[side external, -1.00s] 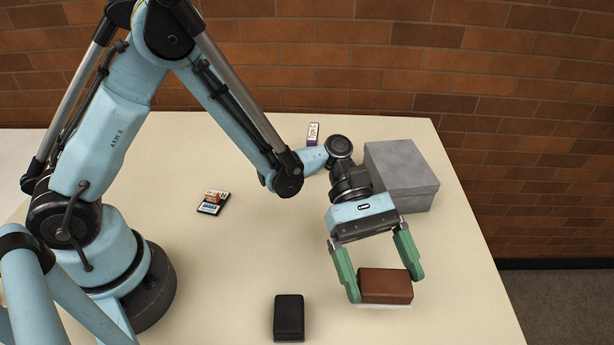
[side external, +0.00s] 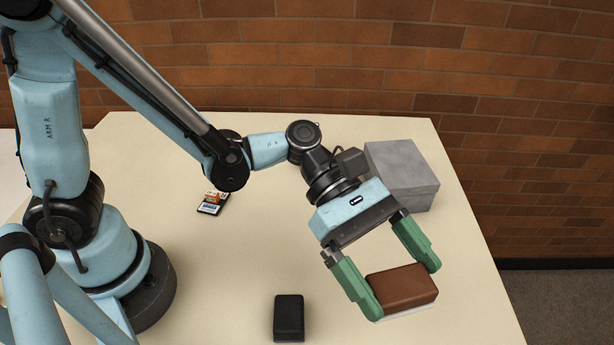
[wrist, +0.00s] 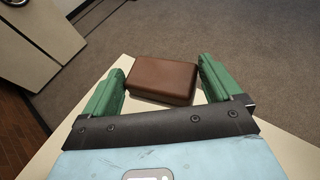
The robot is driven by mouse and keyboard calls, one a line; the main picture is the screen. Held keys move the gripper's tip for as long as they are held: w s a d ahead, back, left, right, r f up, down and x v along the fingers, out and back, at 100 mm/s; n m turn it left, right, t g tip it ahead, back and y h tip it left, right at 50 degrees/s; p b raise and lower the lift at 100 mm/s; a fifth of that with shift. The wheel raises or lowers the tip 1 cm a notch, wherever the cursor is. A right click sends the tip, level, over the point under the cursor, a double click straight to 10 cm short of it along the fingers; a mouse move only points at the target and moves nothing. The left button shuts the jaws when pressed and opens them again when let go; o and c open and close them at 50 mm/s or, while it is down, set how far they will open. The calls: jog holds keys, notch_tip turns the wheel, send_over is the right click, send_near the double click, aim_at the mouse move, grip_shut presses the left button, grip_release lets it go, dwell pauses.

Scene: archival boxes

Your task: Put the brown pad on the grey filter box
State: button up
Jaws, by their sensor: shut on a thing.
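The brown pad (side external: 402,289) is a brown block with a pale underside. My gripper (side external: 407,283) is shut on it, with one green finger at each end. The pad is tilted in the side view and appears held above the table near its front right. In the wrist view the brown pad (wrist: 162,80) sits between the green fingers of my gripper (wrist: 161,84). The grey filter box (side external: 402,170) stands at the back right of the table, behind my gripper, which hides part of its left side. Its flat top shows and is bare.
A black block (side external: 289,317) lies on the table (side external: 235,270) at the front middle, left of my gripper. Small cards (side external: 213,203) lie further back, partly near my forearm. A brick wall (side external: 500,110) stands behind the table. The table's right edge is close to the pad.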

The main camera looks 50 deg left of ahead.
jog(key=w+a+r+n+t+y, duration=0.2)
jog(key=w+a+r+n+t, duration=0.25)
jog(key=w, duration=0.45)
jog(key=w+a+r+n+t+y, duration=0.2)
jog(key=w+a+r+n+t, duration=0.15)
jog(key=w+n+t, duration=0.35)
jog(key=m, duration=0.1)
send_over(393, 161)
jog(key=shift+g, duration=0.25)
jog(key=f, duration=0.7)
jog(key=shift+s+d, duration=0.3)
jog(key=shift+d, duration=0.05)
jog(key=shift+w+a+f, duration=0.3)
jog(key=shift+f, duration=2)
jog(key=o, duration=0.7)
jog(key=shift+f, duration=0.15)
